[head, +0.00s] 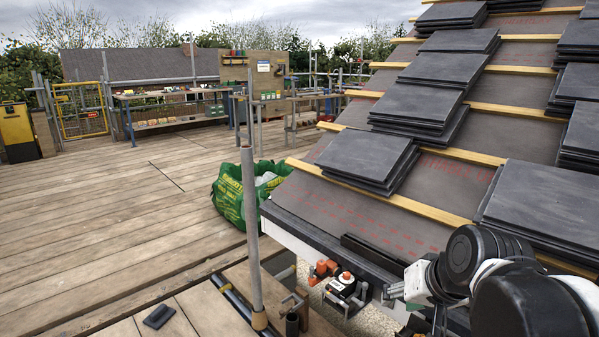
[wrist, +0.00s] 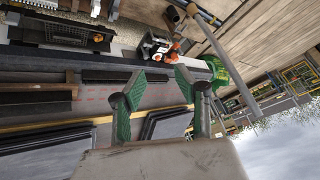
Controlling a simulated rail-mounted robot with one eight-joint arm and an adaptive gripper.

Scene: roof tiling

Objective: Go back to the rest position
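My gripper (wrist: 160,76) shows in the wrist view with its two green-padded fingers spread apart. Nothing is held between them. In the head view my arm reaches in at the lower right, beside the roof's lower edge, and the fingertips cannot be made out clearly there. The sloping roof (head: 355,207) has dark grey underlay with red print and wooden battens (head: 385,196). In the wrist view the roof lies beyond the fingers, and a stack of slates (wrist: 45,145) shows at the lower left.
Slate stacks (head: 368,156) rest on the battens, one large stack (head: 545,200) close to my arm. An orange and black tool (head: 345,285) sits beside the eave. A scaffold pole (head: 250,225) and green bag (head: 230,195) stand left of the roof. The plank deck (head: 110,205) is largely clear.

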